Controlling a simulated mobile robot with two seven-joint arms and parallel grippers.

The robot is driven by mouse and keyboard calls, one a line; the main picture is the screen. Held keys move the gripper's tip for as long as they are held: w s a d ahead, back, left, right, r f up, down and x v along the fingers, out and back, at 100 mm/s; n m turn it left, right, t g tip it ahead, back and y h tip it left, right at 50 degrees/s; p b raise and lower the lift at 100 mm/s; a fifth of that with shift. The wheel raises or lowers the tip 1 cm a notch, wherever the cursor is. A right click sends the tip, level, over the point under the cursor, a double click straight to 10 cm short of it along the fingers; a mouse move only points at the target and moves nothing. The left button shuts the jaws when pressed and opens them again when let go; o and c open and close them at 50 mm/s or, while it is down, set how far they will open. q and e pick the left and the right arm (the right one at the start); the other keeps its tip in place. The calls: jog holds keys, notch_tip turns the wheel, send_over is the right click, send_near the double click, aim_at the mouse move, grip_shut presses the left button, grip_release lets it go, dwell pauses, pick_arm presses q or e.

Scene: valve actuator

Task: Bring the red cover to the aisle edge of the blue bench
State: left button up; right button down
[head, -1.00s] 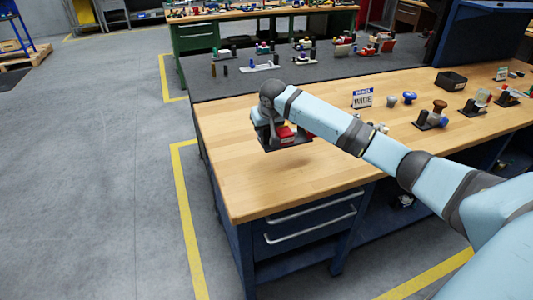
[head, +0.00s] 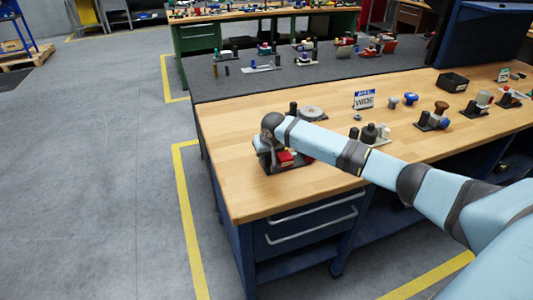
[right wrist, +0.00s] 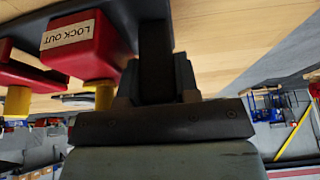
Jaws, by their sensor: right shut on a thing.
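The red cover (head: 286,159) shows on a dark base in the head view, near the left end of the wooden-topped blue bench (head: 240,195). In the right wrist view it is a red block (right wrist: 95,50) with a "LOCK OUT" label and a yellow part below, beside a second red piece (right wrist: 30,72). My right gripper (head: 267,150) is shut on the dark part of this assembly, and its dark jaws (right wrist: 157,80) fill the middle of the wrist view. Whether the base touches the bench top I cannot tell. My left gripper is not in view.
A grey disc (head: 312,113) and a dark fixture (head: 372,134) stand behind my right arm. A "WIDE" sign (head: 364,99), knobs and a black bin (head: 451,81) are further right. The bench top's front left is clear. The floor aisle with a yellow line (head: 185,215) lies left.

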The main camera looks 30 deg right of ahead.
jog(key=c, duration=0.8)
grip_release()
jog(key=shift+f, duration=0.1)
jog(key=shift+c, duration=0.2)
jog(key=shift+r, duration=0.3)
jog(key=v, duration=1.1)
jog(key=shift+s+r, duration=0.2)
jog(key=shift+r, duration=0.15)
